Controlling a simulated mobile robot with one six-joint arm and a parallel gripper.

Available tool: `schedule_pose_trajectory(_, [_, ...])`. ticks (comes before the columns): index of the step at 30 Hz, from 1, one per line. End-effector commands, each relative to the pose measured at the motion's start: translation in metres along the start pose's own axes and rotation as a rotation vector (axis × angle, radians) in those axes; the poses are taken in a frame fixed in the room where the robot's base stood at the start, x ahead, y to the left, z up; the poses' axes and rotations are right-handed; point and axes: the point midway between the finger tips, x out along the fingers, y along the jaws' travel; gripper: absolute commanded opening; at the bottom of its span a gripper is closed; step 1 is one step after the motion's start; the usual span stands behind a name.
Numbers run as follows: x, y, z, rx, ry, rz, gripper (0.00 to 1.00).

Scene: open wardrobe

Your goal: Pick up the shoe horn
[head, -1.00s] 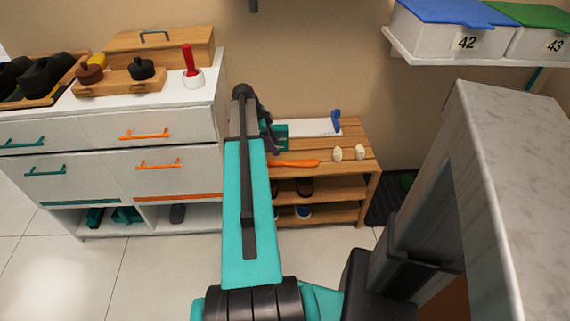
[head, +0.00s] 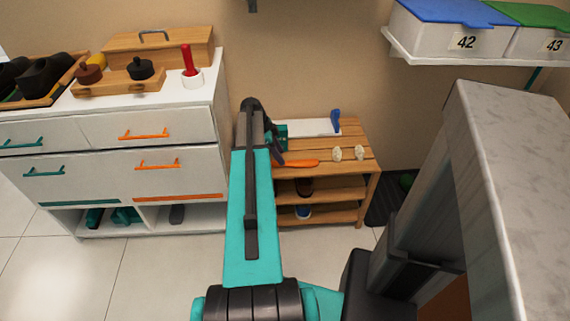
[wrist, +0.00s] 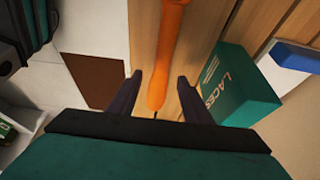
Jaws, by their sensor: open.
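The shoe horn is the long orange piece (head: 300,162) lying on top of the wooden shoe rack. In the wrist view the orange shoe horn (wrist: 165,55) runs from the top edge down to between the fingertips. My gripper (wrist: 158,92) is open, with one dark finger on each side of the shoe horn's near end. I cannot tell how high the fingers are above it.
The slatted wooden rack (head: 352,150) holds two small pale items (head: 348,153) and shoes below. A teal box marked LACES (wrist: 238,90) stands close right of the fingers. A white dresser (head: 110,150) is at left. A marble-topped unit (head: 510,170) is at right.

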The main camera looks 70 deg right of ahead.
Motion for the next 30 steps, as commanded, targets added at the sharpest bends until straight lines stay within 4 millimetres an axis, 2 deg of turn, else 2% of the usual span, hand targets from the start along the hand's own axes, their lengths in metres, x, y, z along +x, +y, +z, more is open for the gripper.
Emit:
schedule_pose_trajectory(6, [0.027, -0.003, 0.001, 0.000, 0.000, 0.002, 0.45])
schedule_pose_trajectory(10, [0.038, -0.002, 0.001, 0.000, 0.000, 0.002, 0.45])
schedule_pose_trajectory(29, [0.041, -0.002, 0.002, -0.001, 0.000, 0.000, 0.45])
schedule_pose_trajectory(30, [0.041, -0.002, 0.002, -0.001, 0.000, 0.000, 0.38])
